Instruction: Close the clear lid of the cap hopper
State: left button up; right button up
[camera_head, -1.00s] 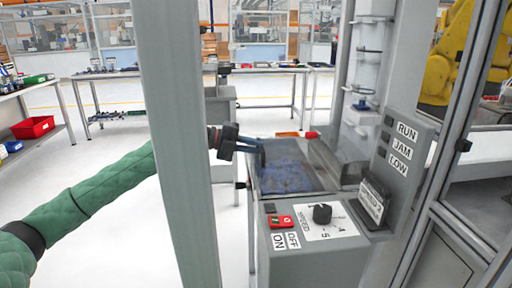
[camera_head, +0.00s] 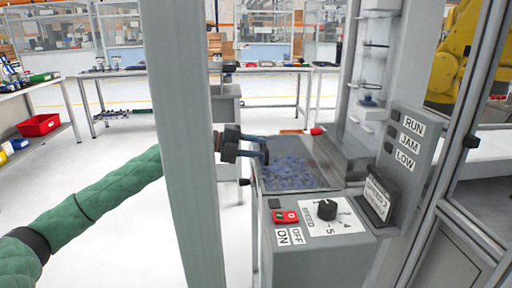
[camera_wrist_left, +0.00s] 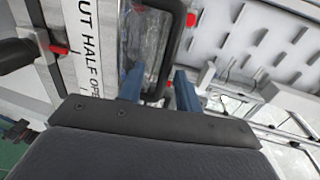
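The cap hopper (camera_head: 318,182) is a grey bin holding many blue caps (camera_head: 290,172). I cannot clearly make out the clear lid or its angle in the head view. In the left wrist view a clear panel with a dark rounded frame (camera_wrist_left: 178,38), seemingly the lid, reaches down between my fingers. My left gripper (camera_head: 266,149) is at the hopper's left edge, its two blue fingers apart. It also shows in the left wrist view (camera_wrist_left: 158,82), open around the lower end of the dark frame; I cannot tell whether they touch. My right gripper is not in view.
A grey post (camera_head: 180,150) stands in front of my left forearm. The control panel with a speed knob (camera_head: 327,210) and a red switch (camera_head: 286,217) is in front of the hopper. A RUN/JAM/LOW panel (camera_head: 408,145) rises at its right. Open floor lies left.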

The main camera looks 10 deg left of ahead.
pick_arm(q)
jog(key=v, duration=0.7)
jog(key=shift+a, duration=0.4)
jog(key=shift+s+r, duration=0.1)
jog(key=shift+r, duration=0.05)
